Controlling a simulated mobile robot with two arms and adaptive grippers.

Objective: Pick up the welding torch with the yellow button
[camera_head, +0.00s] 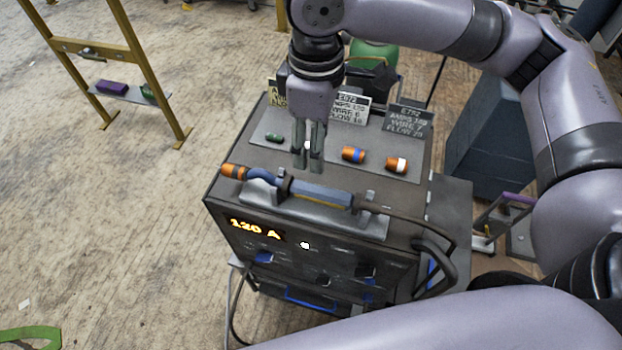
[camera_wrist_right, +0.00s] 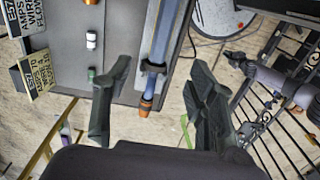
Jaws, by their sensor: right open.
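A welding torch (camera_head: 322,194) lies in a grey cradle on top of the dark welding machine, with an orange nozzle (camera_head: 233,171) at its left end and a blue-grey handle. A thin yellowish strip shows along the handle's near side; no separate button can be made out. My right gripper (camera_head: 308,164) is open and points down just behind the handle in the head view. In the right wrist view the torch (camera_wrist_right: 164,38) runs between the open fingers, apart from both. My left gripper is not seen in the head view.
The machine (camera_head: 218,205) shows "120 A". Small nozzles, green (camera_head: 274,137), orange-blue (camera_head: 353,154) and orange-white (camera_head: 397,164), lie behind the torch near label plates (camera_head: 408,121). A cable runs from the torch's right end. A yellow frame (camera_head: 158,85) stands left. Floor at left is mostly clear.

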